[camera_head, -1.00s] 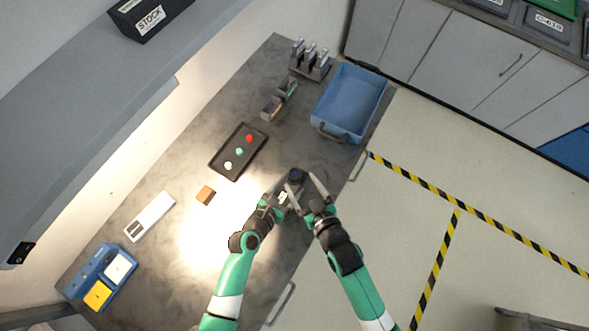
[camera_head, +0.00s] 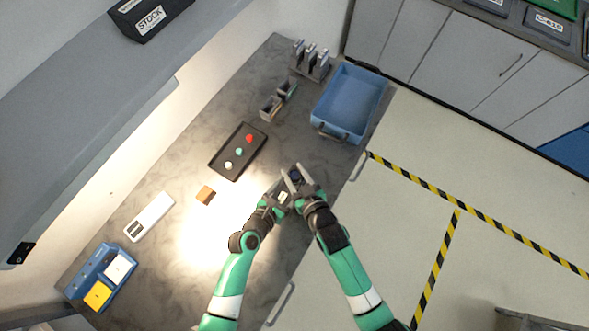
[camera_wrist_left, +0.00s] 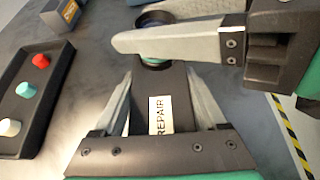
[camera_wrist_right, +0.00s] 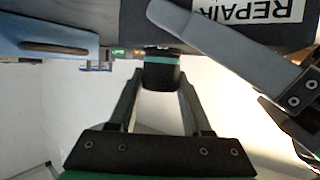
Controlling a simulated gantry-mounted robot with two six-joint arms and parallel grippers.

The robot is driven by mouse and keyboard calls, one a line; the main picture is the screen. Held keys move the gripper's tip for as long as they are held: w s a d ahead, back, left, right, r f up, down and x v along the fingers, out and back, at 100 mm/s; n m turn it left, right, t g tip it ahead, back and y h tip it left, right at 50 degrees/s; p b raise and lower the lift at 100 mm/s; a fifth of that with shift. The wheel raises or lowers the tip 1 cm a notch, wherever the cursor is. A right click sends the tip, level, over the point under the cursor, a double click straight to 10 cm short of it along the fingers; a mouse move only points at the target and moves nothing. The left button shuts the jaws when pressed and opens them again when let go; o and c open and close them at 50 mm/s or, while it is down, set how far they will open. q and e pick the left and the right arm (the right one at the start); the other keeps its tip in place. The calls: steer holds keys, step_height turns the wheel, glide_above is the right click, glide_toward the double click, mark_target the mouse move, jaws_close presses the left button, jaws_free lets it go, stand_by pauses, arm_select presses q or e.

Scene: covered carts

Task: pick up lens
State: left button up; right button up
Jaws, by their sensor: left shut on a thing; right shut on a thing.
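The lens (camera_head: 296,174) is a dark short cylinder with a teal band. It shows between the fingers of my right gripper (camera_head: 299,182) in the right wrist view (camera_wrist_right: 162,74), and that gripper is shut on it. In the left wrist view the lens (camera_wrist_left: 154,20) is partly hidden behind a right finger. My left gripper (camera_head: 279,190) is shut on a dark body with a white REPAIR label (camera_wrist_left: 160,112). The lens is at the far end of this body; whether it is seated there I cannot tell.
A black tray (camera_head: 219,167) with red, teal and white round pieces lies left of the grippers. A blue bin (camera_head: 350,100) stands at the back right. A brown block (camera_head: 206,195), a white device (camera_head: 150,217) and a blue holder (camera_head: 80,284) lie on the worktop's left part.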

mark_target(294, 174)
jaws_close()
steer(key=shift+r, duration=0.1)
step_height(294, 174, up, 10)
steer(key=shift+f, duration=0.1)
arm_select(q)
steer(key=o, duration=1.3)
